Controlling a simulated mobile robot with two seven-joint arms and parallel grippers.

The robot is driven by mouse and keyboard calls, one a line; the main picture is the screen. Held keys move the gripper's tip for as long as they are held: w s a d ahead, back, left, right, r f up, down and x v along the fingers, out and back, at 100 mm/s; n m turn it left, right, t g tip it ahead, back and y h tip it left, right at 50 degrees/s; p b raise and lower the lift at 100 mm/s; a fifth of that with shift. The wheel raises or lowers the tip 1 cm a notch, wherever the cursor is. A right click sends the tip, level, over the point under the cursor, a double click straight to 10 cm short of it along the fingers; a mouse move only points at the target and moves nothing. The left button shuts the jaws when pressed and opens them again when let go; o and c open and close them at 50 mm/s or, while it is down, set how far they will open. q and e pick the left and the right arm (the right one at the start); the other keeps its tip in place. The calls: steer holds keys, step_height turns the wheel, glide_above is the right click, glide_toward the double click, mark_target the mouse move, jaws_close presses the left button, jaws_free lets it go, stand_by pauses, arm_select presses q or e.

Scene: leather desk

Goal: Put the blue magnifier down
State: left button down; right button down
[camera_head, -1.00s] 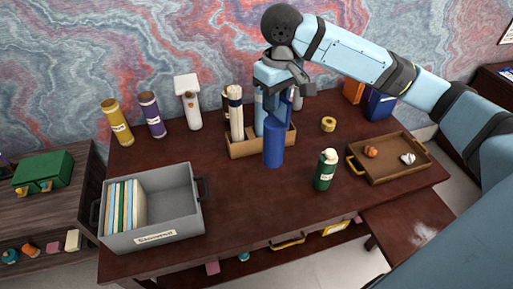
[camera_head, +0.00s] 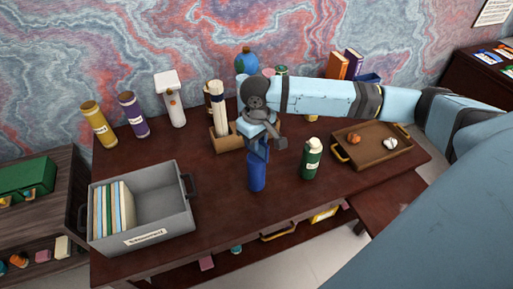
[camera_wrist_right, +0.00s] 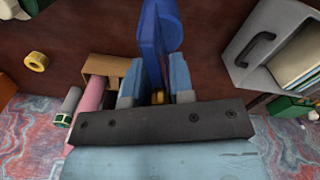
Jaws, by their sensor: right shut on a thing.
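The blue magnifier (camera_head: 257,172) is a solid blue piece hanging below my right gripper (camera_head: 259,146) in the head view. It also shows in the right wrist view (camera_wrist_right: 160,30), upright between the two light-blue fingers (camera_wrist_right: 157,88). My right gripper is shut on it. The magnifier is over the middle of the dark desk, in front of the wooden organizer box (camera_head: 227,143). I cannot tell whether its lower end touches the desk. My left gripper is not in view.
A grey bin (camera_head: 165,222) with folders stands at the left. A green bottle (camera_head: 311,160) stands close to the right of the magnifier, and a wooden tray (camera_head: 375,155) lies farther right. Several tubes stand at the back left. The desk between bin and magnifier is clear.

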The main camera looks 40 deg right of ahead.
mark_target(256, 167)
step_height(256, 167, down, 4)
steer(key=shift+r, duration=0.25)
steer(key=c, duration=1)
jaws_free()
steer(key=shift+f, duration=0.1)
